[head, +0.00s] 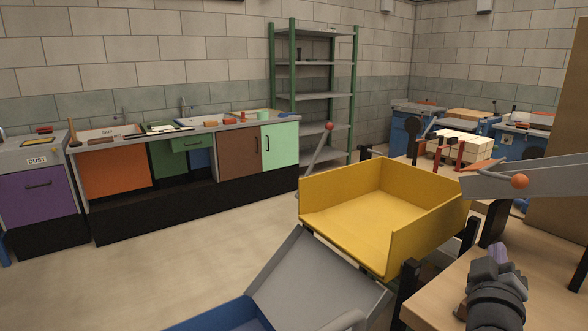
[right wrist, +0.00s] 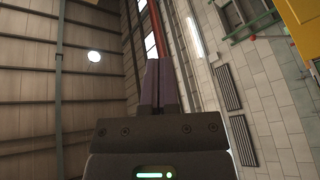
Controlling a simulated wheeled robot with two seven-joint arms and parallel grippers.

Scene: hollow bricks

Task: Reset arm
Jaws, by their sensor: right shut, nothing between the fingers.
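My right gripper (head: 501,256) is at the lower right of the head view, pointing up, above a light wooden surface. Its two dark fingers also show in the right wrist view (right wrist: 155,85), pressed together with nothing between them. The right wrist view looks up past the fingers to the ceiling and the brick wall. My left gripper is in neither view.
A yellow open tray (head: 362,222) stands left of my right gripper. A grey chute (head: 315,285) and a blue bin (head: 222,318) are in front. Workbenches and a green shelf (head: 293,90) line the wall.

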